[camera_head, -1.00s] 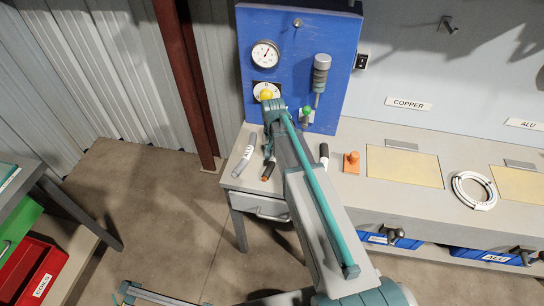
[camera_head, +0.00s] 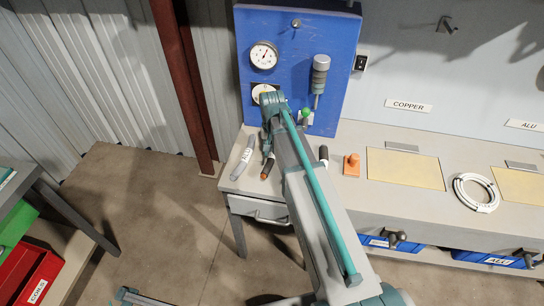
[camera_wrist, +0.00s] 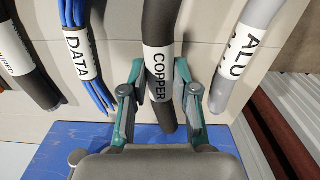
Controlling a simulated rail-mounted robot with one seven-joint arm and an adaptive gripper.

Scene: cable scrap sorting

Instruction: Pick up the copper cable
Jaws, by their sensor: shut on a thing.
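The cable's lower end shows below the fingers. In the head view my arm hides most of the cable and the gripper; a copper-coloured tip (camera_head: 265,174) shows beside the arm, over the left end of the bench.
A blue DATA bundle (camera_wrist: 82,55) is left of the cable, and a grey ALU cable (camera_wrist: 243,45) is right. The bench (camera_head: 350,199) holds an orange block (camera_head: 351,165) and a white coil (camera_head: 476,192). A blue gauge panel (camera_head: 340,30) stands behind the arm.

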